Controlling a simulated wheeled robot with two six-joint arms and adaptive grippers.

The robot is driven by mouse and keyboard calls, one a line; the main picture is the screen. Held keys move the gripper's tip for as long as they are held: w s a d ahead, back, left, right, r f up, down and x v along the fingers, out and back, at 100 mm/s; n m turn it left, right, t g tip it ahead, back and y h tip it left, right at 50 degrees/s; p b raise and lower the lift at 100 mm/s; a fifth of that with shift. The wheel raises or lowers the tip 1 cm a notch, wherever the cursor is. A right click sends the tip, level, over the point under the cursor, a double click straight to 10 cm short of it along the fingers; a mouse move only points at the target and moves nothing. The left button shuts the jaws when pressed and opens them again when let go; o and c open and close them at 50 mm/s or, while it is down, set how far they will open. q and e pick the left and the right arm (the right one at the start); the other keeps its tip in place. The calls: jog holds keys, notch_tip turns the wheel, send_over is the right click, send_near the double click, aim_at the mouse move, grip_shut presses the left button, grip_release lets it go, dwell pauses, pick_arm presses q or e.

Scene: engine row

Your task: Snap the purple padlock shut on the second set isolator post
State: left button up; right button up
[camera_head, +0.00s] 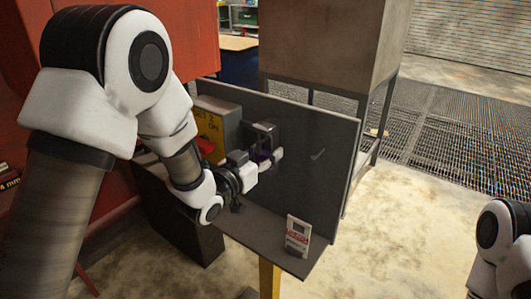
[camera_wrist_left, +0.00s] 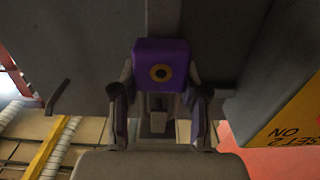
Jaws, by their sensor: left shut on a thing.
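The purple padlock (camera_wrist_left: 161,55) is between the two fingers of my left gripper (camera_wrist_left: 160,98) in the left wrist view, its round brass keyhole facing the camera. In the head view my left gripper (camera_head: 267,163) is shut on the padlock (camera_head: 260,154), mostly hidden by the fingers. It is at the dark isolator post (camera_head: 266,127) standing out from the grey panel, just right of the yellow SET 2 isolator box (camera_head: 209,127) with its red handle (camera_head: 205,145). The shackle is not clear, so I cannot tell whether it is around the post. My right gripper is out of view.
A grey back panel (camera_head: 325,135) rises behind a narrow shelf (camera_head: 262,232). A red and white tag (camera_head: 298,236) stands at the shelf's right end. A small hook (camera_head: 318,154) sticks out of the panel. Open concrete floor lies to the right.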

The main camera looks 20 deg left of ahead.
pick_arm(q)
jog(key=shift+r+p, duration=0.7)
jog(key=shift+r, duration=0.45)
jog(key=shift+f+b, duration=0.55)
jog(key=shift+b, duration=0.05)
jog(key=o, duration=1.3)
